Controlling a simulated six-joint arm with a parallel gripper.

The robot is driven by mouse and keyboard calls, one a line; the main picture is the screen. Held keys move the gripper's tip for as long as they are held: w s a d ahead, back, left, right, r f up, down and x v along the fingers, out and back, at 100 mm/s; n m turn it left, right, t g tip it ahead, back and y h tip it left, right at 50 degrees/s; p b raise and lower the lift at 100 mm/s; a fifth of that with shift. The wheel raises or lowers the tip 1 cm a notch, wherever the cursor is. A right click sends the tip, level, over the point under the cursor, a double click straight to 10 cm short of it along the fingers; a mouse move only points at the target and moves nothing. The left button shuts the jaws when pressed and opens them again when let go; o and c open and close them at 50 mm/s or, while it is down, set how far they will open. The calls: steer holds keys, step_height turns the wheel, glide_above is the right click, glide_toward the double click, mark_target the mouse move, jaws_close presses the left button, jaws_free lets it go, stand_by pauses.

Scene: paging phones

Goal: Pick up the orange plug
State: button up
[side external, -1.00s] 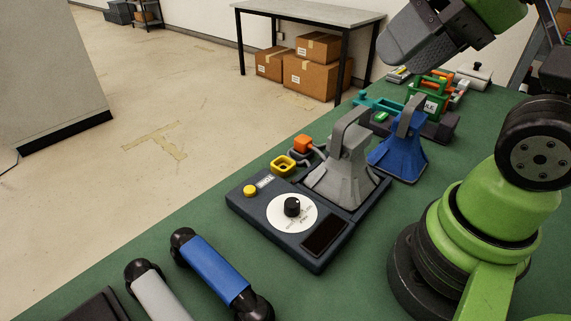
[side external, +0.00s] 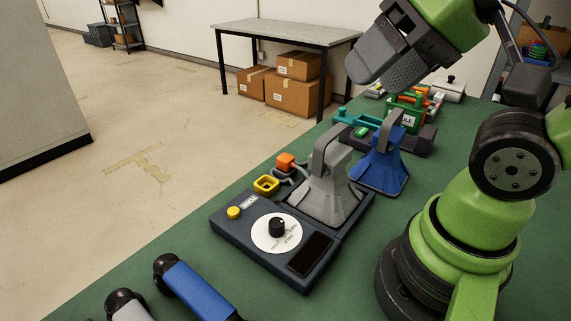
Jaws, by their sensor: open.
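The orange plug (side external: 285,160) is a small block on the green table, left of the grey handset cradle, with a grey loop or cable beside it. It sits just behind a yellow square socket-like piece (side external: 266,185). My gripper (side external: 371,78) is in the upper right, above the far part of the table, well apart from the plug. Its jaws point down and to the left, and one inner pad with a textured face shows. It is open and holds nothing that I can see.
A dark phone base (side external: 262,252) with a dial and a grey handset cradle (side external: 325,190) stands close to the plug. A blue cradle (side external: 380,168) and a green box (side external: 402,112) stand behind. Blue (side external: 197,285) and grey (side external: 128,312) handsets lie in front.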

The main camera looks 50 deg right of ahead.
steer(key=n+g+h, duration=0.2)
steer(key=n+g, duration=0.2)
steer(key=g, duration=0.3)
glide_above(281, 155)
steer(key=f, duration=2.3)
steer(key=shift+w+a, duration=0.1)
steer(key=shift+w, duration=0.1)
step_height(281, 155, down, 6)
steer(key=shift+s+r, duration=0.1)
steer(key=shift+s, duration=0.05)
steer(key=c, duration=1)
